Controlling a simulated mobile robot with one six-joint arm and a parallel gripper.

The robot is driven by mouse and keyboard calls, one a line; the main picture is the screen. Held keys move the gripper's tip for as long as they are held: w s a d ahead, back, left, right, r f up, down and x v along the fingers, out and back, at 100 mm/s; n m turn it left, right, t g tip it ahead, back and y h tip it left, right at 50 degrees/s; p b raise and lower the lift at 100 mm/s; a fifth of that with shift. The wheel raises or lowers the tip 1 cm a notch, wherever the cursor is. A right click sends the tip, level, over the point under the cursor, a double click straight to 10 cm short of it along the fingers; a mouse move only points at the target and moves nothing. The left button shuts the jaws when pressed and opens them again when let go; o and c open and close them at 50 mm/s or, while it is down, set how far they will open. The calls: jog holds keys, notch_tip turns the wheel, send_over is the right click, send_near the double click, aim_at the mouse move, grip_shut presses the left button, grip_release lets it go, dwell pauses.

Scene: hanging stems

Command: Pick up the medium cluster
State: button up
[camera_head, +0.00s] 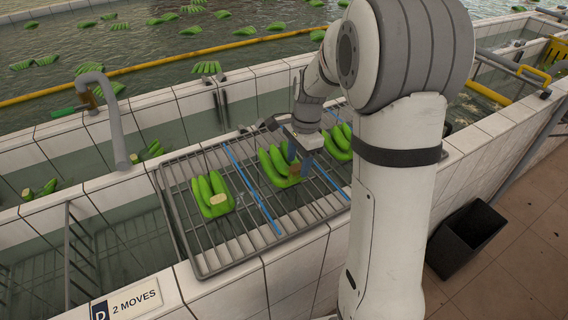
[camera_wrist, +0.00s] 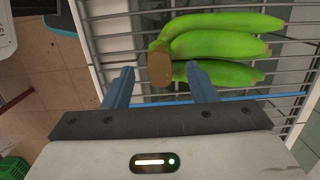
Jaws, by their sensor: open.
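Three green banana clusters lie on the wire rack (camera_head: 235,248): a left cluster (camera_head: 205,186), a middle cluster (camera_head: 271,164) and a right cluster (camera_head: 336,134), partly hidden by my arm. I cannot tell surely from size which is the medium one. My gripper (camera_head: 293,158) is over the middle cluster, its blue fingers pointing down at the crown end. In the wrist view my gripper (camera_wrist: 160,72) is open, with the brown cut crown of this cluster (camera_wrist: 225,45) between the fingertips. No grip shows; whether the fingers touch it I cannot tell.
Blue strips (camera_head: 254,190) divide the rack into lanes. White tiled basin walls (camera_head: 188,92) surround it, with water and floating clusters beyond. A grey curved pipe (camera_head: 112,115) stands at left. A sign (camera_head: 135,300) reads "2 MOVES". A dark bin (camera_head: 468,238) stands on the floor at right.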

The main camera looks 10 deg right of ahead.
jog(key=shift+f, duration=0.6)
jog(key=shift+r, duration=0.1)
grip_shut()
